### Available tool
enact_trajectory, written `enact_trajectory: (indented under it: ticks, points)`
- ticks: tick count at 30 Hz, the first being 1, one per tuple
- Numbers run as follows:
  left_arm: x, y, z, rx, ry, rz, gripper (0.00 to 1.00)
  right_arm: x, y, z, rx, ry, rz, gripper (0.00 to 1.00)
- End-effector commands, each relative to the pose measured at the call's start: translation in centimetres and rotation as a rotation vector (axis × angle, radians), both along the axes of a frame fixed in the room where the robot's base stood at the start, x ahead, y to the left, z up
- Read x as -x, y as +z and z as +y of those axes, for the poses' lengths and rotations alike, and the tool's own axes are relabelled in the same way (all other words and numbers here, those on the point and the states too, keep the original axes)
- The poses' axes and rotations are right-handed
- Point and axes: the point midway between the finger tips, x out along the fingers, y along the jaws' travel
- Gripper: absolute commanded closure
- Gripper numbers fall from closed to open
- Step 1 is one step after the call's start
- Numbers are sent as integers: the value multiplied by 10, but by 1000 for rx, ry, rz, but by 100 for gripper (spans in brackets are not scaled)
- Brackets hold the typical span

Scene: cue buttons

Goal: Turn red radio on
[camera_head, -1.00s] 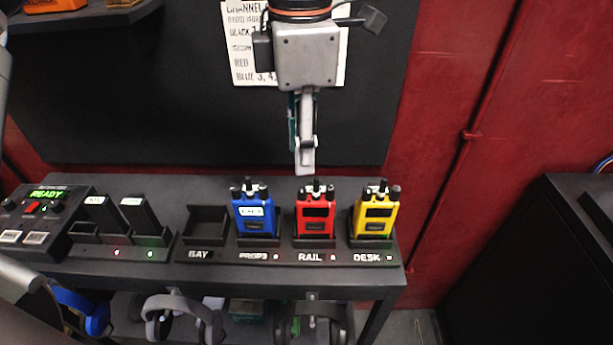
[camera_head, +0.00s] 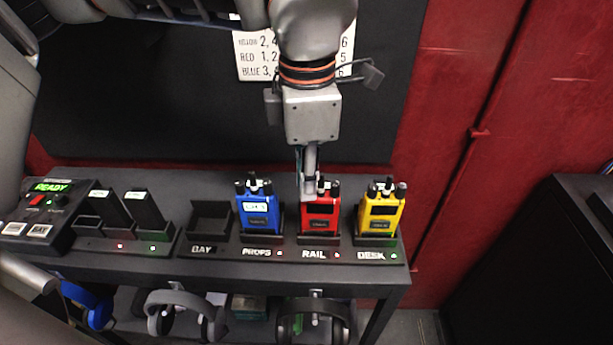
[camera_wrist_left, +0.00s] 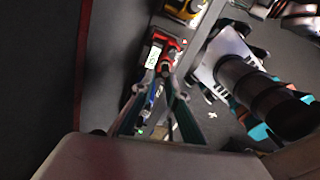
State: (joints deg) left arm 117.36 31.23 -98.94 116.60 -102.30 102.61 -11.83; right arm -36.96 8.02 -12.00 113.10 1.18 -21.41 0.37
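The red radio (camera_head: 321,226) stands upright in the cradle labelled RAIL, between a blue radio (camera_head: 258,216) and a yellow radio (camera_head: 380,216). My left gripper (camera_head: 308,194) points down over the top of the red radio, and its fingertips overlap the left part of that top. I cannot tell whether they touch it. In the left wrist view, the two fingers converge close to the red radio (camera_wrist_left: 166,40); how far they are apart is unclear. The fingers partly hide the red radio's top controls. My right gripper is not seen.
An empty BAY cradle (camera_head: 209,222) and a charger with two dark units (camera_head: 143,212) stand left on the shelf (camera_head: 290,268). A box reading READY (camera_head: 40,212) is at far left. Headphones (camera_head: 172,312) hang below. A lettered sheet (camera_head: 252,62) is behind my arm.

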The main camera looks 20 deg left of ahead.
Motion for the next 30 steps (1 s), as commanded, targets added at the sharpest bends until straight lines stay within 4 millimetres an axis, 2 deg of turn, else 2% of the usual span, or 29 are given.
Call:
enact_trajectory:
  ticks: [14,30]
  points:
    - [0,1,0,0,-53,0,100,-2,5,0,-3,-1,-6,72]
    - [0,1,0,0,-398,1,100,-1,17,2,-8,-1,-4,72]
